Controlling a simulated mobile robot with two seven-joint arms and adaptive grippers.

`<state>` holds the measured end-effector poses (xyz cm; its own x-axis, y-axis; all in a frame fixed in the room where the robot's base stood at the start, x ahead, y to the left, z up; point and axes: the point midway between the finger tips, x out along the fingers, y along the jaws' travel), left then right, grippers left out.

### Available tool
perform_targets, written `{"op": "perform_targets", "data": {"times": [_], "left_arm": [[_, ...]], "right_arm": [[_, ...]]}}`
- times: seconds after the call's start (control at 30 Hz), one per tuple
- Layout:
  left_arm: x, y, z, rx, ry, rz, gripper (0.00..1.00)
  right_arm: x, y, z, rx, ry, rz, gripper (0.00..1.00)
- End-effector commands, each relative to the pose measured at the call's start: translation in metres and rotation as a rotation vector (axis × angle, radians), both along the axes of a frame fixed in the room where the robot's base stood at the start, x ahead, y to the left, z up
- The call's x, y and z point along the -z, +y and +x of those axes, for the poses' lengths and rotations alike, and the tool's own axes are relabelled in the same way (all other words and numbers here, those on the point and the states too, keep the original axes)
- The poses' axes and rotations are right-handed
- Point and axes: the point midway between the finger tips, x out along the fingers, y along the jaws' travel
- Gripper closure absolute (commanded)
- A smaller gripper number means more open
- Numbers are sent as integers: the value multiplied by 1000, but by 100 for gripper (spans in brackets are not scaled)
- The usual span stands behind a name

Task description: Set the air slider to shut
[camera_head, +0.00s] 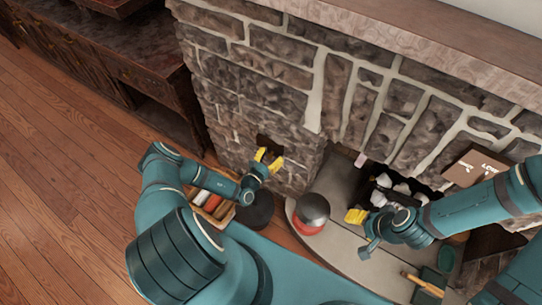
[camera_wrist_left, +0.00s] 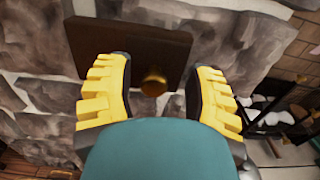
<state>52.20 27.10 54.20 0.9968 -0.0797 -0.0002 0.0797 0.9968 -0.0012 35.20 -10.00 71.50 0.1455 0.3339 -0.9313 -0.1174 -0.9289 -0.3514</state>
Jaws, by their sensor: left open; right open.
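The air slider shows as a dark plate (camera_wrist_left: 120,50) on the stone wall with a small brass knob (camera_wrist_left: 153,82) in the left wrist view. In the head view only a dark patch of the plate (camera_head: 266,141) shows behind my left gripper (camera_head: 268,160). That gripper is open, its yellow fingers on either side of the knob as seen from the wrist. I cannot tell whether the fingertips reach past the knob; no contact shows. My right gripper (camera_head: 357,215) is open in front of the fireplace opening. Any shut marking on the slider cannot be made out.
A dark round kettle (camera_head: 314,208) with a red base sits on the pale hearth (camera_head: 328,181). Pale lumps (camera_head: 400,187) lie in the fireplace. A basket (camera_head: 213,204) of colored items stands left, beside a dark round object (camera_head: 257,210). A lettered sign (camera_head: 477,166) is at right.

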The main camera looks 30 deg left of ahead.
Motion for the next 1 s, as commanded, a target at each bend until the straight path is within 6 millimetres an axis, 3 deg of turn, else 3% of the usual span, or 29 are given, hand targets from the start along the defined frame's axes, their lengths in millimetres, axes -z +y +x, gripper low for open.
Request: {"op": "perform_targets", "data": {"times": [0.17, 0.7, 1.0], "left_arm": [[0, 1, -11, 0, 2, 0, 46], [0, 9, -107, 0, 1, -1, 46], [0, 9, -120, 1, 0, 0, 46]], "right_arm": [[0, 0, 0, 0, 0, 0, 41], [0, 0, 0, 0, 0, 0, 41], [0, 0, 0, 0, 0, 0, 41]]}}
